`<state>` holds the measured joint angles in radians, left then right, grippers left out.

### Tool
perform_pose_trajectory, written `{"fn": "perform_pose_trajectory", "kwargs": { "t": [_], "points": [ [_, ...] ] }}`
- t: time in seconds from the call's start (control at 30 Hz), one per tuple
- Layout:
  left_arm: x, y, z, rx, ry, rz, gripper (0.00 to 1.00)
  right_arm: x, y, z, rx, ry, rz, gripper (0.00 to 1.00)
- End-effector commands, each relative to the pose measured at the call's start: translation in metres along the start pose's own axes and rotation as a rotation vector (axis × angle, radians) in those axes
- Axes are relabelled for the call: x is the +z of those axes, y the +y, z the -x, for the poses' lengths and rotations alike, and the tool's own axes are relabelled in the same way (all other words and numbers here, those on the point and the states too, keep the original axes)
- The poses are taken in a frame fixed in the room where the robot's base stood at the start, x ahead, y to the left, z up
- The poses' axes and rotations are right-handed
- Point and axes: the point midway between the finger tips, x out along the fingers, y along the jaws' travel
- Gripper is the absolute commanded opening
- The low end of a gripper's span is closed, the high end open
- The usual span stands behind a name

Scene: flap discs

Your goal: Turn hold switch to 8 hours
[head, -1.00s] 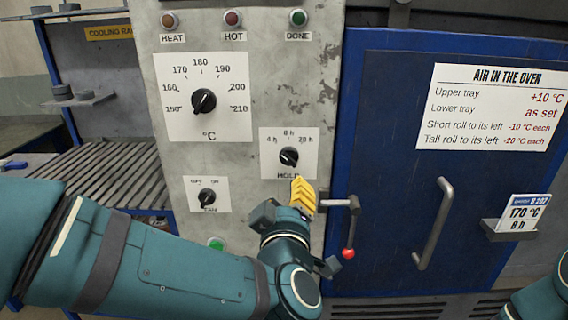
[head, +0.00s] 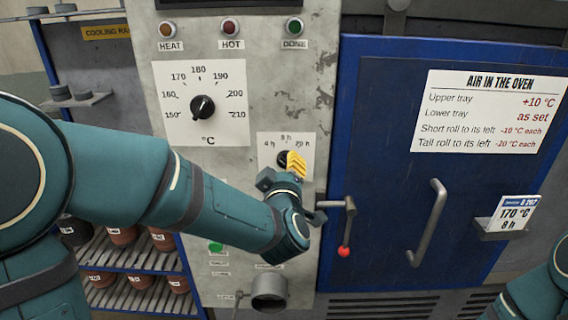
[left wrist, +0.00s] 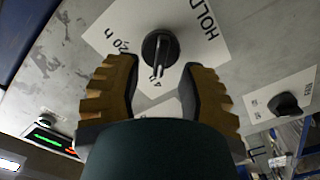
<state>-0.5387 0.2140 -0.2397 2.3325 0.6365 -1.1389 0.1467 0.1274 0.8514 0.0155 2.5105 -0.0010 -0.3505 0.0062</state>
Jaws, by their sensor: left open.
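The hold switch (head: 282,158) is a round black knob on a white plate marked 4 h, 8 h and 20 h, partly hidden by my fingers in the head view. In the left wrist view the knob (left wrist: 160,48) is in clear sight with a light pointer line; the label near the line is partly hidden, so I cannot tell its setting for sure. My left gripper (head: 297,165) is open, its yellow fingers in front of the plate. In the wrist view its fingertips (left wrist: 158,72) are spread to either side of the knob, with visible gaps. My right gripper is out of view.
The temperature dial (head: 202,107) is above left. The fan switch (left wrist: 287,104) shows in the wrist view. A door latch with a red ball (head: 344,251) is close right of my left gripper. A card (head: 515,214) on the blue oven door reads 170 °C, 8 h.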

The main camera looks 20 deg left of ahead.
Motion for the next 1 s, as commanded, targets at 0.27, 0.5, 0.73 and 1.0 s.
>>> {"fn": "perform_pose_trajectory", "kwargs": {
  "t": [0.27, 0.5, 0.73, 1.0],
  "points": [
    [0.000, 0.000, -0.022, 0.000, 0.001, 0.000, 0.40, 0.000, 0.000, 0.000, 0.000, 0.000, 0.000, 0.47],
    [0.000, 0.000, -0.023, 0.000, 0.000, 0.000, 0.40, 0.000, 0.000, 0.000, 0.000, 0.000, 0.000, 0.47],
    [0.000, 0.000, -0.023, 0.000, 0.000, 0.000, 0.00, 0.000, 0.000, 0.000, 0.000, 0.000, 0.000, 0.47],
    [0.000, 0.001, -0.023, 0.000, 0.000, -0.011, 0.00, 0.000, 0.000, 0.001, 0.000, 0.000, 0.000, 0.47]
  ]
}}
